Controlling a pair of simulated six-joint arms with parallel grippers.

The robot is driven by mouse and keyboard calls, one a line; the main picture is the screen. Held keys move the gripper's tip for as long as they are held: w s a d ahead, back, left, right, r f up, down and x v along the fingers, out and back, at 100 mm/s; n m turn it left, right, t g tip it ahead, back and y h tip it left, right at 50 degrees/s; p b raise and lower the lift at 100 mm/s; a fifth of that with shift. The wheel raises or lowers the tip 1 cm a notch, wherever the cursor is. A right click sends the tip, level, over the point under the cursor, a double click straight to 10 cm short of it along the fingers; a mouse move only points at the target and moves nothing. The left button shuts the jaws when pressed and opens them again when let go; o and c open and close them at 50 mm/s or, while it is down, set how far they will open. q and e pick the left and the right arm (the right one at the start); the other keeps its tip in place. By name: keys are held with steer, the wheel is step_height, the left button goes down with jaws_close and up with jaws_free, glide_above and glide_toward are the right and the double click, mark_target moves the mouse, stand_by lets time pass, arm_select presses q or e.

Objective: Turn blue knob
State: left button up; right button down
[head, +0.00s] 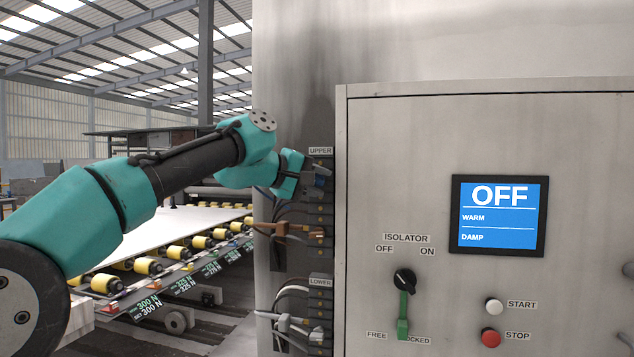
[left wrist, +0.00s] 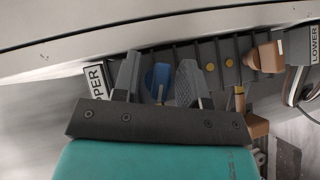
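The blue knob (left wrist: 158,80) sits on the dark terminal column beside the UPPER label, between the two fingers of my left gripper (left wrist: 160,62) in the left wrist view. Gaps show between the knob and the fingers, so the gripper is open around it. In the head view my left gripper (head: 300,170) reaches the column from the left, just below the UPPER label (head: 320,151). The blue knob (head: 322,178) shows there only as a small patch, partly hidden by the gripper. My right gripper is not in view.
Copper-brown (head: 272,229) and grey connectors with cables stick out lower on the column, near the LOWER label (head: 320,283). A cabinet to the right has a screen (head: 498,215) reading OFF, an isolator switch (head: 404,281) and START and STOP buttons. A roller conveyor (head: 180,245) lies at left.

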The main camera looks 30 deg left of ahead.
arm_select(q)
steer(key=shift+c, duration=0.3)
steer(key=c, duration=0.6)
steer(key=shift+o, duration=0.2)
